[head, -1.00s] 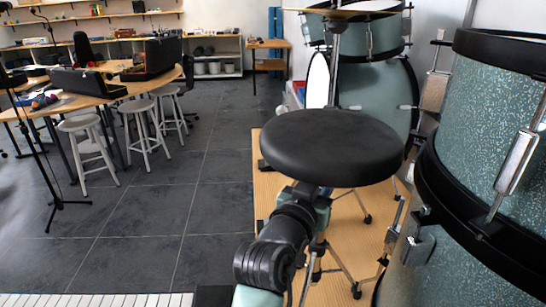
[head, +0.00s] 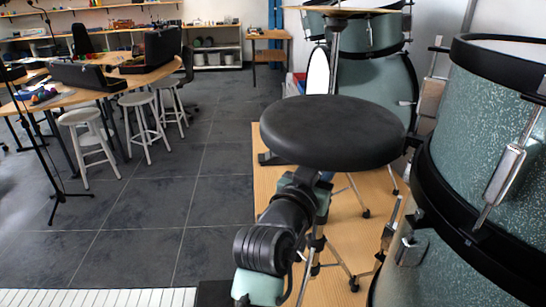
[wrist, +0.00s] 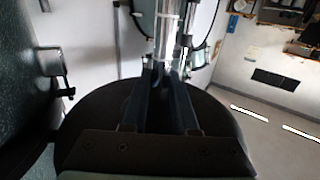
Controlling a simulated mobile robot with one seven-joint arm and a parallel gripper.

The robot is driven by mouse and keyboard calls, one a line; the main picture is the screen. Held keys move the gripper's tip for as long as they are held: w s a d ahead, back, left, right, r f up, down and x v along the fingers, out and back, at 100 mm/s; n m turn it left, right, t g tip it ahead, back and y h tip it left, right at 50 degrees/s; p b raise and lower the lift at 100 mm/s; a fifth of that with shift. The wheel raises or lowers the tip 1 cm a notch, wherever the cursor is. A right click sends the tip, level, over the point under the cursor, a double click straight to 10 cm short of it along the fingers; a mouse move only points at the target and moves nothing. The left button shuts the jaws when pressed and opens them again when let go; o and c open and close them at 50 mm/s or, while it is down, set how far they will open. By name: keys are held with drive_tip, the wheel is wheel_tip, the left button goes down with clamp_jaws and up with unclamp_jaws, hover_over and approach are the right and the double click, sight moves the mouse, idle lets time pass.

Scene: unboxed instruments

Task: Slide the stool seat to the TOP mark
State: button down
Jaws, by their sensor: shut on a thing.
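The stool seat (head: 335,130) is a round black cushion, level, in the middle of the head view. My gripper is under it in the head view, its jaws hidden by the seat and my own arm. In the wrist view the two dark fingers of my gripper (wrist: 160,75) are closed at a chrome post (wrist: 167,35), and the dark round seat (wrist: 95,115) lies behind them. The stool's thin metal legs (head: 335,262) show below the seat. I cannot make out a TOP mark in either view.
Teal drums (head: 500,130) stand close on the right, with chrome lugs and black hoops. A bass drum (head: 375,95) is behind the seat. A wooden platform (head: 265,180) lies below. White keys (head: 100,298) are at the lower left. Grey floor (head: 150,215) is open on the left.

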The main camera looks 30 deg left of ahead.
drive_tip(key=shift+r+p, duration=0.95)
drive_tip(key=shift+r, duration=1)
drive_tip(key=c, duration=0.6)
unclamp_jaws()
drive_tip(key=shift+f, duration=0.1)
drive_tip(key=shift+f, duration=0.15)
drive_tip(key=shift+s, duration=0.3)
drive_tip(key=s, duration=0.9)
drive_tip(key=shift+s+f, duration=0.2)
drive_tip(key=shift+s, duration=0.05)
